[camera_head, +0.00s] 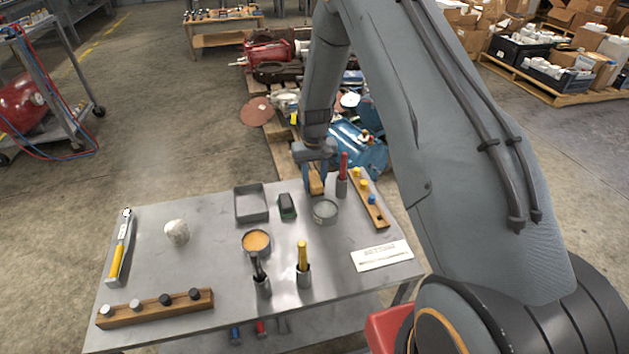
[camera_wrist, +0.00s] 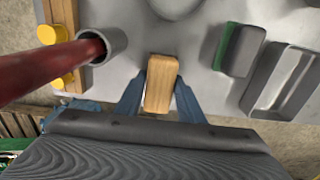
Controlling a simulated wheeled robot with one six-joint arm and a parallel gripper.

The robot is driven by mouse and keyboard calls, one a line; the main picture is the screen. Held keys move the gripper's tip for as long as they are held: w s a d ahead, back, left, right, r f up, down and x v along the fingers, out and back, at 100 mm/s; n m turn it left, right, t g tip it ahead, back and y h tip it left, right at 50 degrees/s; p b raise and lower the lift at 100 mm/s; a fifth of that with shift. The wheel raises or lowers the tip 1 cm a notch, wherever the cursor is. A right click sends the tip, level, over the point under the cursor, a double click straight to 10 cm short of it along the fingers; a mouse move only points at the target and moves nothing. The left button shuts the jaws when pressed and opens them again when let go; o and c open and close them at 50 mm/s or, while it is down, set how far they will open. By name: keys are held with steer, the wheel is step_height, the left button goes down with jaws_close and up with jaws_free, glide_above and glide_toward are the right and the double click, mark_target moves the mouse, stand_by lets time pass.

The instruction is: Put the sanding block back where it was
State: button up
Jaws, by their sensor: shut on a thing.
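The sanding block, a light wooden block, (camera_head: 315,184) is in my gripper (camera_head: 314,176) near the far edge of the grey metal table. In the wrist view the block (camera_wrist: 161,80) sits between the two blue fingers of my gripper (camera_wrist: 160,90), which are shut on its sides. Its underside is hidden, and I cannot tell whether it touches the table. A dark block with a green side (camera_head: 287,207) lies nearer the front, also seen in the wrist view (camera_wrist: 241,50).
A grey open tray (camera_head: 237,206), a round grey dish (camera_head: 325,212), a grey cup (camera_head: 341,190) with a red-handled tool and a wooden rack (camera_head: 378,215) with yellow and blue pegs stand close by. Bare tabletop shows at the middle left.

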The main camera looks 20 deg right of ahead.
mark_target(315, 179)
steer(key=o, duration=0.9)
steer(key=shift+f, duration=0.15)
step_height(315, 179, up, 12)
steer(key=s+r, duration=1.2)
steer(key=s, duration=0.2)
steer(key=s+r, duration=0.1)
steer(key=s, duration=0.5)
steer(key=s+r, duration=0.2)
steer(key=s, duration=0.5)
steer(key=s+a+r, duration=0.1)
steer(key=s, duration=0.5)
steer(key=shift+s+r, duration=0.4)
steer(key=shift+d+r+p, duration=0.1)
steer(key=shift+p, duration=0.2)
steer(key=r+p, duration=0.1)
steer(key=p, duration=0.2)
steer(key=r+p, duration=0.2)
steer(key=p, duration=0.2)
steer(key=s+r+p, duration=0.1)
steer(key=r+p, duration=0.1)
steer(key=p, duration=0.1)
steer(key=shift+d+r, duration=0.25)
steer(key=shift+d, duration=0.05)
